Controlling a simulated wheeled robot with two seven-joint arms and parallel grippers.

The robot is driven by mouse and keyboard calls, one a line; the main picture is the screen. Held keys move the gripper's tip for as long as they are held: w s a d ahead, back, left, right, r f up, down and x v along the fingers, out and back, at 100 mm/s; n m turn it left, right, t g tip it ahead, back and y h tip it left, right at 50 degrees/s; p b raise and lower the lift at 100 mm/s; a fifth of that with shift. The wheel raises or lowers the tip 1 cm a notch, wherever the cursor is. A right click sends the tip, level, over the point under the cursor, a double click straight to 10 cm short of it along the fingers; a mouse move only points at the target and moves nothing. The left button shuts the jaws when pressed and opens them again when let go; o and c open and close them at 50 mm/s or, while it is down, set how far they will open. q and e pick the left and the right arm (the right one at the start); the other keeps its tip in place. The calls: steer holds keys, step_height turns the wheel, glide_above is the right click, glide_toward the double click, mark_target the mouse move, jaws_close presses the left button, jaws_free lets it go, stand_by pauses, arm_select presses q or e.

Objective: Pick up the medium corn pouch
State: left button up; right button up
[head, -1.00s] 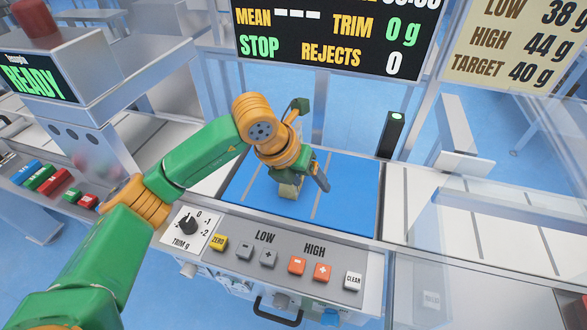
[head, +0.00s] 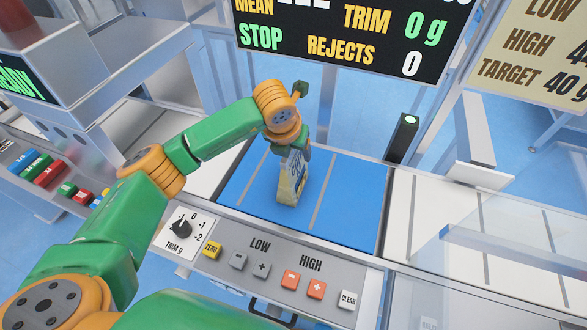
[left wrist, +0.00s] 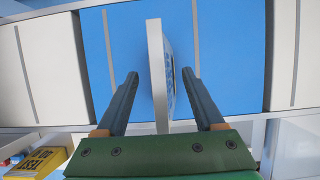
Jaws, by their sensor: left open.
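A pale cream and yellow pouch (head: 289,183) with dark print stands upright on the blue belt section (head: 345,205); its print is too small to read. My left gripper (left wrist: 161,73) comes down at the pouch from above and behind in the head view, where the arm and pouch hide its fingers. In the left wrist view the pouch (left wrist: 157,60) shows nearly edge-on between the two open fingers. A gap shows on the left finger's side, while the right finger is close to the printed face. Contact there cannot be told. My right gripper is not in view.
A control panel with knob and buttons (head: 290,279) runs along the front of the belt. A display (head: 350,40) hangs behind it. A black post with a green light (head: 403,138) stands at the belt's back right. White belt (head: 430,215) lies clear to the right.

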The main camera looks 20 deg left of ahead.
arm_select(q)
steer(key=shift+x, duration=1.1)
steer(key=shift+w+f, duration=0.2)
steer(key=shift+w, duration=0.05)
steer(key=shift+s, duration=0.15)
steer(key=shift+f+b, duration=0.2)
steer(key=shift+b, duration=0.35)
jaws_close()
